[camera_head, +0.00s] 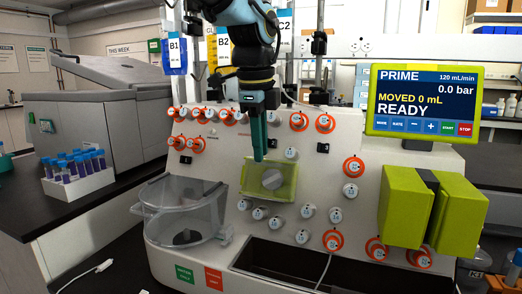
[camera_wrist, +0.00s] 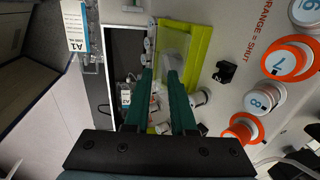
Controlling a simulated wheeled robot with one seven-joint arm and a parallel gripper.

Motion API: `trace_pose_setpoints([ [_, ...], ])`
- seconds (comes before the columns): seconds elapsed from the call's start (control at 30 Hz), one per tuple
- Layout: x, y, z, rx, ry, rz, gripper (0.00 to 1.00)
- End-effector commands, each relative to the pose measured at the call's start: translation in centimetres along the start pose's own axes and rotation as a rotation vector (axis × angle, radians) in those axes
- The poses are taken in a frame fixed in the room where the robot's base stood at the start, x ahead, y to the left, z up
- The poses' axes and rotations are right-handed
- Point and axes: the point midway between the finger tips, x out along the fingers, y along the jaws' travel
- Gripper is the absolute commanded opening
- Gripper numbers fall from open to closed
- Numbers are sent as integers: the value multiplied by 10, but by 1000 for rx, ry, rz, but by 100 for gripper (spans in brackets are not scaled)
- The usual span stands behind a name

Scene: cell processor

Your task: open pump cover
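The pump (camera_head: 289,190) is a lime-green block on the front of the white machine, with a grey rotor behind a clear cover (camera_head: 262,187). The cover appears to lie flat over the pump face. In the wrist view, the green pump edge (camera_wrist: 199,45) and the clear cover (camera_wrist: 174,42) show just beyond the fingers. My gripper (camera_head: 259,159) points down at the pump's top edge; I cannot tell whether it touches. The wrist view shows its two teal fingers (camera_wrist: 160,76) apart, with no object clearly held between them.
Orange-ringed and white numbered knobs (camera_head: 297,121) surround the pump. A clear basin (camera_head: 183,212) stands to the left, and two green blocks (camera_head: 405,207) stick out at the right. A display (camera_head: 424,101) reads PRIME, READY. A tube rack (camera_head: 77,183) stands on the left bench.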

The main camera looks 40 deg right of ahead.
Motion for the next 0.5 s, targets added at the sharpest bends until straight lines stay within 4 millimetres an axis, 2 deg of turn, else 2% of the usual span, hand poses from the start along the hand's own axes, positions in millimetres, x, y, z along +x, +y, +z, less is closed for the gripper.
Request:
trace_pose_setpoints([
  [0.17,13,0,0,0,0,-1,24],
  [0.43,15,0,0,-1,0,-1,24],
  [0.5,15,0,0,-1,0,-1,18],
])
